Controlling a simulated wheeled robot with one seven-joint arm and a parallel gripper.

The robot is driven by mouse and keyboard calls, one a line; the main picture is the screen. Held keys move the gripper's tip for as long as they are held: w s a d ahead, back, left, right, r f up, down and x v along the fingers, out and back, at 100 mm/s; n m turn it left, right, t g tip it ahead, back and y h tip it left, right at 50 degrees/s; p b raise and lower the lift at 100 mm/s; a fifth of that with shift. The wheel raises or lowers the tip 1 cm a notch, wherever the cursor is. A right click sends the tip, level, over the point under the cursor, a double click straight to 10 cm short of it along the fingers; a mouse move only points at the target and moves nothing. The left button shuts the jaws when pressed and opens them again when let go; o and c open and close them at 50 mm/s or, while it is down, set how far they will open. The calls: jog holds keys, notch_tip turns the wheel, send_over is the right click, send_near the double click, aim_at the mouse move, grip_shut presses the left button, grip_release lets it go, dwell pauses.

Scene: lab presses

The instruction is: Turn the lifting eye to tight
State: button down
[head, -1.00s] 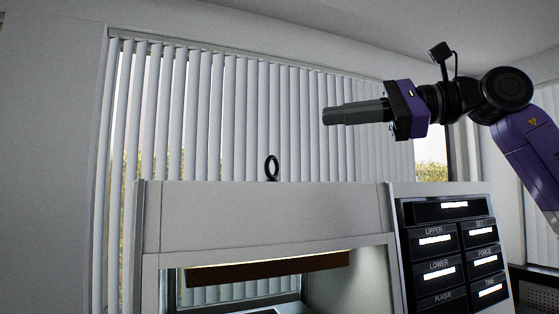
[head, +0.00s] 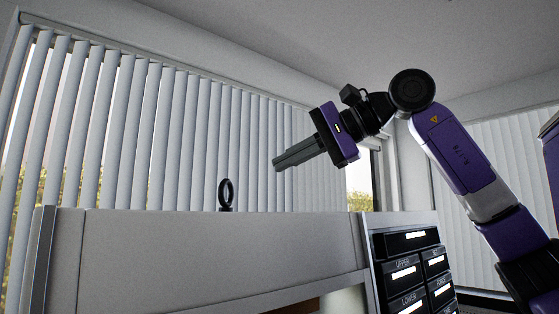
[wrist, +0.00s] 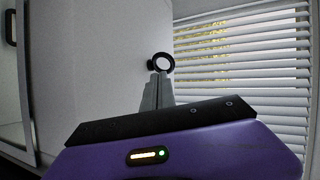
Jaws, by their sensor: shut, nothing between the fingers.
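The lifting eye (head: 226,194) is a black upright ring on a short base on top of the press (head: 200,250). In the wrist view the lifting eye (wrist: 162,63) shows just beyond the fingertips. My gripper (head: 276,164) is shut and empty. In the head view its grey fingers point left and slightly down, to the right of the ring and a little higher, with a gap between. In the wrist view my gripper (wrist: 157,80) overlaps the lower part of the ring's outline. How the ring's base is seated cannot be seen.
The press's control panel (head: 408,268) with dark labelled displays is at its right front. Window blinds (head: 150,130) stand behind the press. The press top around the ring looks clear, and the air above it is free.

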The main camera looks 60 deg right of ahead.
jog(key=p+x, duration=0.1)
jog(key=x, duration=0.2)
jog(key=p+x, duration=0.1)
jog(key=x, duration=0.3)
jog(key=r+p+x, duration=0.1)
jog(key=x, duration=0.3)
jog(key=shift+w+a, duration=0.1)
jog(key=shift+w, duration=0.1)
jog(key=shift+w+a+b, duration=0.2)
jog(key=shift+a+b, duration=0.2)
jog(key=shift+a, duration=0.2)
dwell(0.4)
jog(key=shift+w+a, duration=0.1)
jog(key=shift+a, duration=0.1)
jog(key=shift+w+a+b, duration=0.3)
jog(key=shift+a, duration=0.1)
jog(key=shift+w+a+r, duration=0.1)
dwell(0.4)
dwell(1.0)
